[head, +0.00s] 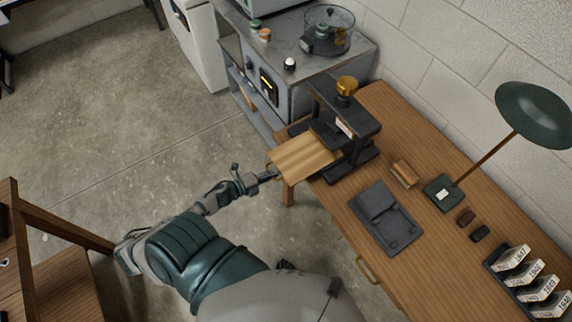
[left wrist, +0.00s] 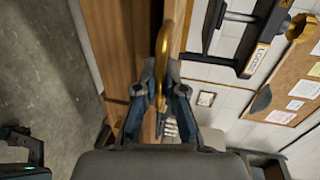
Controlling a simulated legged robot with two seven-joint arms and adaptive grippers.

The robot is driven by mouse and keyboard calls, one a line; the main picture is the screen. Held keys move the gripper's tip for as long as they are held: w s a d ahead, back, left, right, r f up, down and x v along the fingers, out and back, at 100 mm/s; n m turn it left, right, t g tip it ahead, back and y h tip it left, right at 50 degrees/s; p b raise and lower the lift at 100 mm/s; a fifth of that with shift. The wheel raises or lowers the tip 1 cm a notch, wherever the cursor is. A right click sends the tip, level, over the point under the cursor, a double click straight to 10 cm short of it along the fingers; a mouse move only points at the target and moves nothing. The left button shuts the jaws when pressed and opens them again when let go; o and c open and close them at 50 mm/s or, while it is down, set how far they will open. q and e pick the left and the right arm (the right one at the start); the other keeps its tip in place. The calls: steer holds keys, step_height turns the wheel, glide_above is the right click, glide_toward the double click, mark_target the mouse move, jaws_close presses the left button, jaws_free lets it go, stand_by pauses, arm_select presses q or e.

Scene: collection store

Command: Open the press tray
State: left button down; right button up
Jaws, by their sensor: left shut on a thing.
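The black press (head: 345,125) with a brass knob (head: 346,86) stands at the far end of the wooden bench. Its light wooden tray (head: 302,157) sticks out to the left from between the press uprights, past the bench edge. My left gripper (head: 268,174) is at the tray's outer edge. In the left wrist view, my left gripper (left wrist: 160,92) is shut on a curved brass handle (left wrist: 165,55) beside the wood. Part of the press shows there, with a label (left wrist: 256,62).
The bench (head: 345,205) also holds a dark two-part tray (head: 383,216), a brown block (head: 404,174), a green lamp (head: 535,115) and a rack of numbered cards (head: 525,275). A grey cabinet (head: 300,60) stands behind the press. The floor (head: 120,130) to the left is clear.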

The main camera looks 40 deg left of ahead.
arm_select(q)
steer(key=v, duration=0.3)
steer(key=f+p+v, duration=0.1)
steer(key=v, duration=0.1)
steer(key=shift+s+a+r, duration=0.1)
steer(key=shift+a, duration=0.35)
arm_select(e)
steer(key=shift+s+d+r, duration=0.1)
steer(key=shift+s+d, duration=0.15)
steer(key=shift+s, duration=0.25)
steer(key=shift+s+d+r, duration=0.1)
steer(key=shift+s+d, duration=0.1)
steer(key=shift+s, duration=0.3)
arm_select(q)
steer(key=c, duration=1.3)
jaws_free()
steer(key=shift+a, duration=0.1)
steer(key=shift+o, duration=0.2)
steer(key=shift+a+f, duration=0.1)
steer(key=shift+f, duration=0.1)
arm_select(e)
steer(key=shift+a, duration=0.3)
steer(key=shift+r, duration=0.1)
